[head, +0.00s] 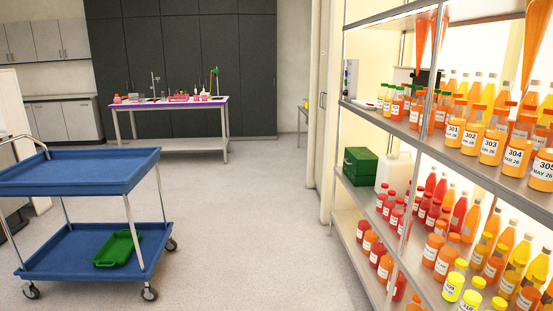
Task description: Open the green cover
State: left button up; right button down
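A dark green box (360,166) with a flat top stands on the middle level of the shelf at the right, near its far end. Its top looks closed; I cannot make out a separate cover or a handle at this distance. A white container (394,170) stands just to its right and looks close to it. Neither of my grippers is in view.
The metal shelf (404,135) holds several rows of labelled juice bottles. A blue two-level cart (70,172) stands at the left with a green tray (118,248) on its lower level. A lab table (170,143) stands at the back. The floor (245,230) between cart and shelf is clear.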

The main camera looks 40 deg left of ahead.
aim_at(361, 161)
jog(key=u, duration=0.95)
jog(key=i+j, duration=0.1)
jog(key=i, duration=0.3)
jog(key=i+j+u, duration=0.15)
jog(key=i, duration=0.25)
